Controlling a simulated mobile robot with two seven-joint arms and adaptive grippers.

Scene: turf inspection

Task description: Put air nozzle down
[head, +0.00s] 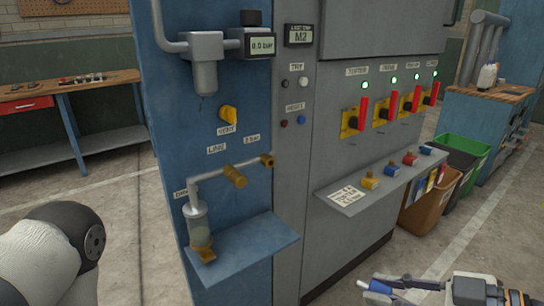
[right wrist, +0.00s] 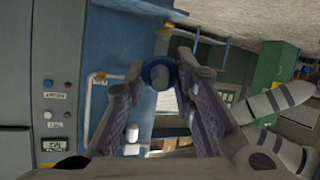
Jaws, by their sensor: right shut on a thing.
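My right gripper (head: 385,288) is low at the bottom right of the head view, in front of the panel. It is shut on a small blue and white piece, which I take to be the air nozzle (head: 379,286). In the right wrist view, the air nozzle's blue round part (right wrist: 158,71) sits between the fingertips of the right gripper (right wrist: 159,68). Much of the nozzle is hidden by its end-on view. My left arm shows at the lower left of the head view, but its gripper is out of frame.
A blue shelf (head: 245,247) juts from the panel under a clear cup and brass valves. A wooden workbench (head: 90,95) is at far left. Floor between is clear.

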